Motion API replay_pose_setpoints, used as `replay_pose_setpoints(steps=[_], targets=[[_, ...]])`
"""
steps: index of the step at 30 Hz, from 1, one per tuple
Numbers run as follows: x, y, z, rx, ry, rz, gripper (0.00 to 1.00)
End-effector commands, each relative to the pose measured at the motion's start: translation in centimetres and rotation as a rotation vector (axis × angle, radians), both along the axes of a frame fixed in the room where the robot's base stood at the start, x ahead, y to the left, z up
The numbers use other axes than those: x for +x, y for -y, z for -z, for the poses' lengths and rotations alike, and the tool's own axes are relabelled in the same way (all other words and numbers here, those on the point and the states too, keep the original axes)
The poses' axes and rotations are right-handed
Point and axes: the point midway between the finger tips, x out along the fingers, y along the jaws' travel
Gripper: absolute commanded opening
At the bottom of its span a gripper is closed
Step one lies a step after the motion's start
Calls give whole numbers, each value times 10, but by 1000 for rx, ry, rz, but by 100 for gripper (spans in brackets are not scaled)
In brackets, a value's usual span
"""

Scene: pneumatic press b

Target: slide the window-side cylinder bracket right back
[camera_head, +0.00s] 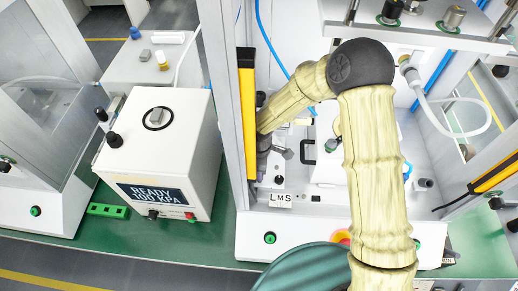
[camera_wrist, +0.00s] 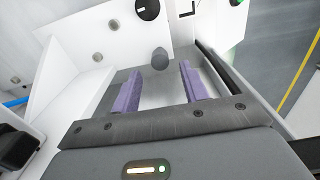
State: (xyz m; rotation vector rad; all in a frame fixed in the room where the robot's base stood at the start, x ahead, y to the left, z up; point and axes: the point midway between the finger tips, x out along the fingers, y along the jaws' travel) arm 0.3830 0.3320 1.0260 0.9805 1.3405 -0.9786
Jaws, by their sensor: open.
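My gripper (camera_wrist: 160,88) is open, its two purple finger pads apart. A rounded grey knob (camera_wrist: 160,58) shows between and just beyond the pads in the wrist view; I cannot tell whether they touch it. In the head view my gripper (camera_head: 264,148) points down inside the press cell, at its left side behind the yellow-edged post. A white plate with grey fittings (camera_head: 283,152) is beside it, above an L M S label (camera_head: 280,199). Which part is the window-side cylinder bracket I cannot tell; my arm hides part of the cell.
A yellow-edged post (camera_head: 247,110) stands close left of my gripper. A white control box (camera_head: 160,150) reading READY is farther left. A black handle (camera_head: 307,152) is to the right of my gripper. An overhead plate with knobs (camera_head: 420,22) hangs at top right.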

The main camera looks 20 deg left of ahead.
Motion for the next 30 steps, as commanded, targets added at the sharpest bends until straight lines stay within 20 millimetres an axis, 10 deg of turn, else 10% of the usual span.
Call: replay_pose_setpoints(steps=[15,30], targets=[[1,-1,-98,4,3,2,44],[0,-1,-114,2,-1,0,44]])
